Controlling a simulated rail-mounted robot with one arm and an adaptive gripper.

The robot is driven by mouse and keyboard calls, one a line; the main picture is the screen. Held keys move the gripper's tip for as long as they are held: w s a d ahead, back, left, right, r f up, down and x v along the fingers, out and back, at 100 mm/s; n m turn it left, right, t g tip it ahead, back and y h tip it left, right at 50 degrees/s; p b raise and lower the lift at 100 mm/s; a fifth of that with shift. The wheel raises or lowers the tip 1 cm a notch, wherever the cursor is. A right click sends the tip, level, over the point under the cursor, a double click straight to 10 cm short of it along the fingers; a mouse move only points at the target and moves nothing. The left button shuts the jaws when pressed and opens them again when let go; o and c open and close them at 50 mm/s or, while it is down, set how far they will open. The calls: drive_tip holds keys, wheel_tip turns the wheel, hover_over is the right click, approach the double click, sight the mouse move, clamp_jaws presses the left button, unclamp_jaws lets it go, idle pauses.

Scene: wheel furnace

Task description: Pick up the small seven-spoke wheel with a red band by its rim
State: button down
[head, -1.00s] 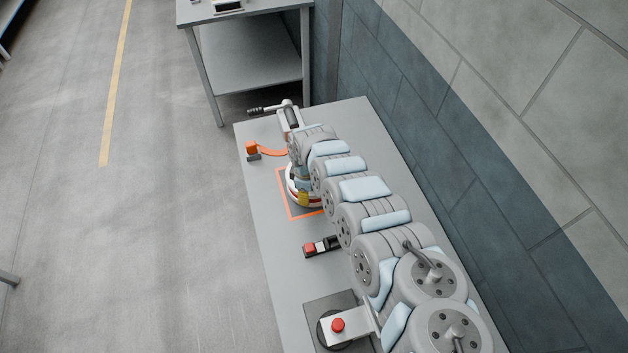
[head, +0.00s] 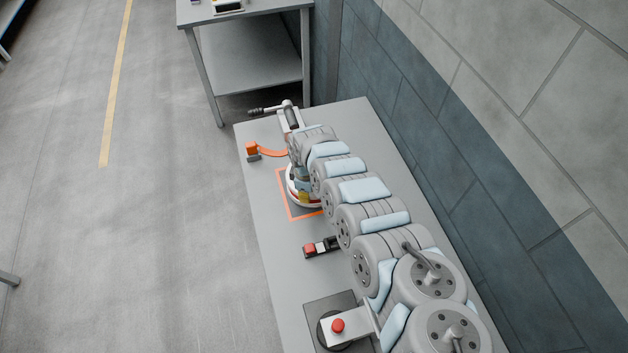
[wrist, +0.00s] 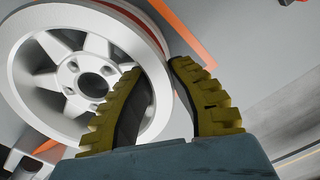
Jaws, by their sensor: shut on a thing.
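The small wheel (wrist: 88,72) is white with thick spokes and a red band near its rim. It fills the left of the wrist view, partly hidden by a finger. In the head view the wheel (head: 293,190) shows inside an orange square outline on the grey table, mostly hidden by my arm. My gripper (wrist: 166,75) has its two yellow ribbed fingers on either side of the wheel's rim, one inside and one outside. It is shut on the rim. I cannot tell whether the wheel touches the table.
The grey table (head: 262,235) carries an orange-topped fixture (head: 252,149) behind the wheel and a red-and-black device (head: 320,247) in front. A red button (head: 337,325) is near. A wall (head: 430,160) runs along the right; open floor lies left.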

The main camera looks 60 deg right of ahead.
drive_tip(key=shift+r+p, duration=1.4)
idle(0.6)
